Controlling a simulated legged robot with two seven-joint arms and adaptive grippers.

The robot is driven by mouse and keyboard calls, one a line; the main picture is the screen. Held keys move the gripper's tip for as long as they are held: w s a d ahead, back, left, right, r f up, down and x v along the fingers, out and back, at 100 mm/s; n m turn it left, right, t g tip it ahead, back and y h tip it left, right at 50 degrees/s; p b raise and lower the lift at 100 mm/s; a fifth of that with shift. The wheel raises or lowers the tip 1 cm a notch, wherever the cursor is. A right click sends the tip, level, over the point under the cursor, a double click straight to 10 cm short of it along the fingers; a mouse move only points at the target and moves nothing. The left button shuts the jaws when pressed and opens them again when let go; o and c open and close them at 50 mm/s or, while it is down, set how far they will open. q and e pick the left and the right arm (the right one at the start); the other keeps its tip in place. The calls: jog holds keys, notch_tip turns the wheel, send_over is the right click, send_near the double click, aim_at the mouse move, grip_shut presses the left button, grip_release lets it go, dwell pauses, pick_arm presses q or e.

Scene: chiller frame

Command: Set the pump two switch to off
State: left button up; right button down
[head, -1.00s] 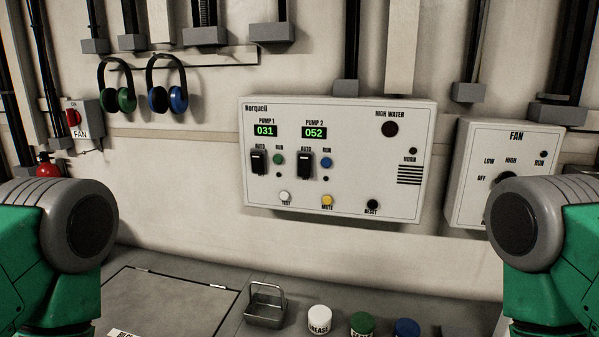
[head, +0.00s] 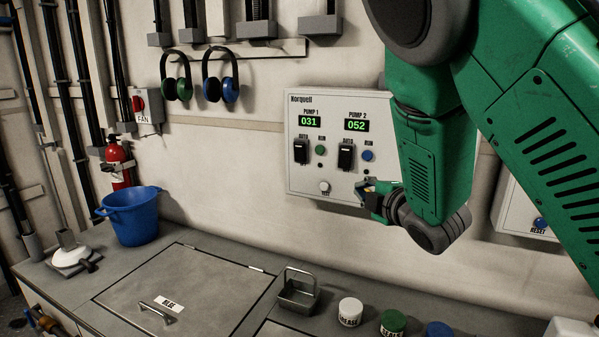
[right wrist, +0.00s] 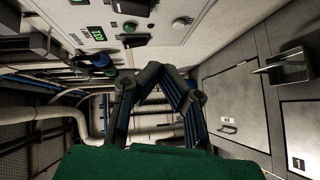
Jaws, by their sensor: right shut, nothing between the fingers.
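The pump two switch (head: 346,155) is a black rocker under the PUMP 2 display reading 052 on the white Norquell panel (head: 298,180). Its setting is too small to read. It also shows at the top edge in the right wrist view (right wrist: 130,7). My right gripper (head: 368,188) is below and right of this switch, in front of the panel's lower part, apart from the switch. In the right wrist view its fingers (right wrist: 163,74) come together at the tips, shut and empty. My right arm hides the panel's right part. My left gripper is out of view.
The similar pump one switch (head: 301,151) is left of the pump two switch. A blue run button (head: 367,155) is close on its right, and a white test button (head: 324,187) below left.

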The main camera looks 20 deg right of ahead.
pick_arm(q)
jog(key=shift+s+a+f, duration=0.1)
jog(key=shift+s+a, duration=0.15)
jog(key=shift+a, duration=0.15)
pick_arm(e)
jog(key=shift+w+a+r+n, duration=0.45)
jog(key=shift+a+r, duration=0.25)
jog(key=shift+r, duration=0.2)
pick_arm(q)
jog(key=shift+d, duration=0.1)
pick_arm(e)
jog(key=shift+w+d, duration=0.1)
jog(key=shift+w, duration=0.05)
